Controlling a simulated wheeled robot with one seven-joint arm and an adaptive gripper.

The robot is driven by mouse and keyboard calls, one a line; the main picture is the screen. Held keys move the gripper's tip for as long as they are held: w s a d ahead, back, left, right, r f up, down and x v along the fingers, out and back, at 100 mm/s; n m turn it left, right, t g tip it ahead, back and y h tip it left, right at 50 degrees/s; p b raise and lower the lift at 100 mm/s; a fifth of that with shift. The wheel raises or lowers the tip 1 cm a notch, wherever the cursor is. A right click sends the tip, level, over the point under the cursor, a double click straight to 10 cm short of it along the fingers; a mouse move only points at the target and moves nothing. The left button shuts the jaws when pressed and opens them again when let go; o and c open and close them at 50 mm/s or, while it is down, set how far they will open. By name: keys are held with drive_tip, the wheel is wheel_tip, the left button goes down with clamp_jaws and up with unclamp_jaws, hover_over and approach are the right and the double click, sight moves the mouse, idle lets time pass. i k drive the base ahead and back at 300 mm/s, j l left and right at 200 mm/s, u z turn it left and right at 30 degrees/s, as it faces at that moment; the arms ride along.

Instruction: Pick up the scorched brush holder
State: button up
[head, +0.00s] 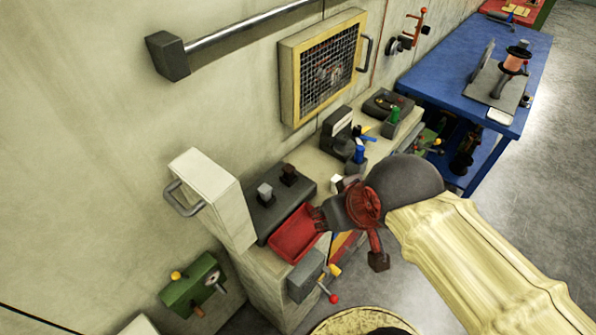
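My arm, in a cream sleeve, reaches in from the lower right. My gripper (318,219) is at the right edge of a red tray (293,236) on the bench. Its fingers are small and dark here, and I cannot tell whether they are open or shut. A dark brown block (289,173), possibly the scorched brush holder, sits on a dark grey base behind the tray. A lighter grey block (264,191) stands beside it on the same base. My gripper is apart from both blocks, nearer the camera. My wrist hides part of the bench.
A white cabinet (213,196) with a handle stands left of the tray. A grey box (306,276) with a red-knobbed lever is at the bench front. Blue and green bottles stand farther back. A yellow-framed mesh panel (324,68) is on the wall. A blue table (456,87) is at upper right.

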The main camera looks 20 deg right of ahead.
sight(288, 169)
drive_tip(key=l+u, duration=0.25)
drive_tip(key=l, duration=0.2)
drive_tip(key=k+l+u, duration=0.25)
drive_tip(key=l, duration=0.15)
drive_tip(key=l+u, duration=0.25)
drive_tip(key=l, duration=0.15)
drive_tip(key=k+l+u, duration=0.25)
drive_tip(key=i+l, duration=0.05)
drive_tip(key=l, duration=0.05)
